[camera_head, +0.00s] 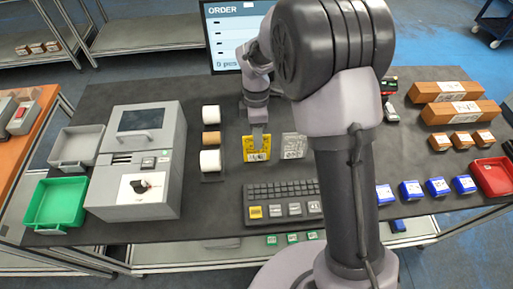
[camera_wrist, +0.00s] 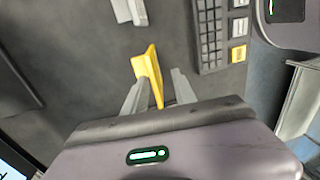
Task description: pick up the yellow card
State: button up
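The yellow card (camera_head: 257,155) stands on the dark table in the head view, left of a grey-white card (camera_head: 294,146). My gripper (camera_head: 257,135) is right at its top, pointing down. In the wrist view my gripper (camera_wrist: 160,88) is open, its two fingers apart. The yellow card (camera_wrist: 148,68) shows nearly edge-on between the fingers, close to the left one. I cannot tell whether that finger touches it. The lower part of the card is partly hidden by the left finger.
A keyboard (camera_head: 282,201) lies in front of the cards. Label rolls (camera_head: 210,161) stand to the left, beside a grey machine (camera_head: 139,160). A green tray (camera_head: 55,203) is at far left. Blue boxes (camera_head: 411,189), cardboard boxes (camera_head: 460,111) and a red tray (camera_head: 493,177) are at right.

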aim_at(257, 160)
notch_tip(257, 160, down, 2)
jog(key=shift+s+f, duration=0.15)
notch_tip(257, 160, down, 5)
jog(key=b, duration=0.2)
jog(key=shift+b, duration=0.35)
jog(key=shift+f, duration=0.3)
jog(key=shift+c, duration=0.4)
grip_shut()
